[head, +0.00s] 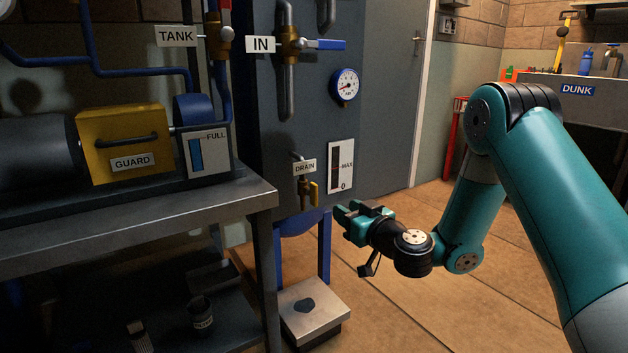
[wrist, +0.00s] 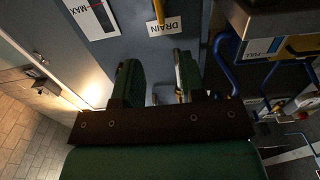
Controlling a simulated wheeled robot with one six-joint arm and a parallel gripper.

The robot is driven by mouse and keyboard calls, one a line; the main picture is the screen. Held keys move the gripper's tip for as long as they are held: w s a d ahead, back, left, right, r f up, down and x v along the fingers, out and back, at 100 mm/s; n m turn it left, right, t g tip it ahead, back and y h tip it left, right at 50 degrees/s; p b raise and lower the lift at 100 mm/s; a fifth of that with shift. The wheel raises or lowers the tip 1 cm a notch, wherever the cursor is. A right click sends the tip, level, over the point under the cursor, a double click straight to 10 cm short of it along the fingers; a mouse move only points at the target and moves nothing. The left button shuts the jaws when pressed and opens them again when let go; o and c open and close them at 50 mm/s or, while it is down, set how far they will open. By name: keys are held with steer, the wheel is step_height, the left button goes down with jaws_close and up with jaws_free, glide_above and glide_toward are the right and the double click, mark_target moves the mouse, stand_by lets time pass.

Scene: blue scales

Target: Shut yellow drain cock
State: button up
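The drain cock (head: 304,188) is a small brass valve below the DRAIN tag on the grey cabinet. Its yellow lever (head: 314,194) hangs down along the valve's right side. In the wrist view the yellow lever (wrist: 158,12) shows at the top edge, by the DRAIN tag (wrist: 165,27). My gripper (head: 345,219) is to the right of and a little below the lever in the head view, apart from it. Its green fingers (wrist: 158,78) stand apart with nothing held between them.
A level gauge (head: 341,167) is above my gripper. The workbench (head: 150,225) with the yellow guard is to the left. A scale (head: 313,312) stands on the floor below. A blue-handled IN valve (head: 290,44) is higher up. The floor to the right is clear.

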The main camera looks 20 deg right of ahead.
mark_target(316, 191)
steer(key=p+x, duration=1.2)
steer(key=p, duration=0.2)
steer(key=shift+w+a+p, duration=0.2)
steer(key=shift+w+p, duration=0.05)
steer(key=shift+p, duration=0.1)
steer(key=shift+w+a, duration=0.15)
steer(key=shift+w, duration=0.55)
jaws_close()
